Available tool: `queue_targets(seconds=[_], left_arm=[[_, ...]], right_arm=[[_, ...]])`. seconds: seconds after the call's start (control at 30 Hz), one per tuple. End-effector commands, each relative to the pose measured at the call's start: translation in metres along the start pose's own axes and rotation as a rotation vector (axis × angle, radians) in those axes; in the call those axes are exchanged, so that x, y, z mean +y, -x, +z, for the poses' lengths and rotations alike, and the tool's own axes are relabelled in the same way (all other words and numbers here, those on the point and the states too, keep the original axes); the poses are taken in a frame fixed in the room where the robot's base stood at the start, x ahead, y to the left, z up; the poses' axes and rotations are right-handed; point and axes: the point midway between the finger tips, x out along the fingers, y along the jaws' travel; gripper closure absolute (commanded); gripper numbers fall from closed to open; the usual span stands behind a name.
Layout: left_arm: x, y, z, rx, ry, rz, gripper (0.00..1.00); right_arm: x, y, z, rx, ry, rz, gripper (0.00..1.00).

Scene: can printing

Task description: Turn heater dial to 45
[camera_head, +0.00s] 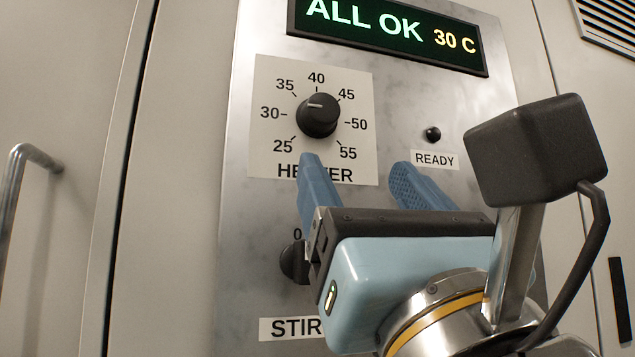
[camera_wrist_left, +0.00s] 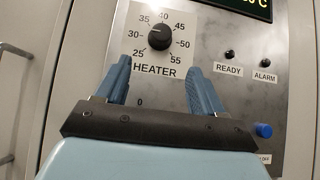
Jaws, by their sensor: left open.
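The heater dial (camera_head: 318,117) is a round black knob on a white scale plate marked 25 to 55. Its white pointer mark is turned to the upper left, roughly toward 30–35; the exact reading is hard to tell. The dial also shows in the left wrist view (camera_wrist_left: 159,38). My left gripper (camera_head: 357,166) is open and empty, its blue fingers apart and pointing up at the panel, below the dial. In the left wrist view the fingers (camera_wrist_left: 157,66) stand to either side below the dial, not touching it. My right gripper is not in view.
A display (camera_head: 390,32) above reads ALL OK and 30 C. A small black READY lamp (camera_head: 433,134) is right of the dial. A stir knob (camera_head: 295,263) sits below, partly hidden by my gripper. A blue button (camera_wrist_left: 264,130) and a door handle (camera_head: 20,175) also show.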

Motion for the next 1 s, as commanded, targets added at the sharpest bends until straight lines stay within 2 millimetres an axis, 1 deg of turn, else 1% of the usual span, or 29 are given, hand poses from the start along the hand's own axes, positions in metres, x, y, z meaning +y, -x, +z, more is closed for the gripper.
queue_targets(seconds=[0.03, 0.3, 0.4, 0.5, 0.6, 0.7, 1.0], left_arm=[[0.0, -0.011, 0.002, 0.001, -0.002, 0.003, 0.31], [-0.001, -0.074, 0.003, -0.001, -0.007, 0.001, 0.31], [-0.001, -0.095, 0.003, -0.001, -0.008, 0.001, 0.31], [-0.001, -0.111, 0.002, -0.001, -0.008, 0.0, 0.31], [-0.002, -0.121, 0.001, -0.001, -0.008, -0.001, 0.31], [-0.002, -0.127, 0.0, -0.002, -0.008, -0.002, 0.31], [-0.002, -0.128, -0.001, -0.002, -0.008, -0.003, 0.31]], right_arm=[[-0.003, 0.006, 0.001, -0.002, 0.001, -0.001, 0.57], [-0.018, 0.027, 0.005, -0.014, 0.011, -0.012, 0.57], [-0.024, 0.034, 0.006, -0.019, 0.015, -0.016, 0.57], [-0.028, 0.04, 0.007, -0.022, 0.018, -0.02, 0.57], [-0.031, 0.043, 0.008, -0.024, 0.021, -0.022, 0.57], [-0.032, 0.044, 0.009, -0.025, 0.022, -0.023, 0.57], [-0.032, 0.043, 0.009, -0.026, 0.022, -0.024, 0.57]])
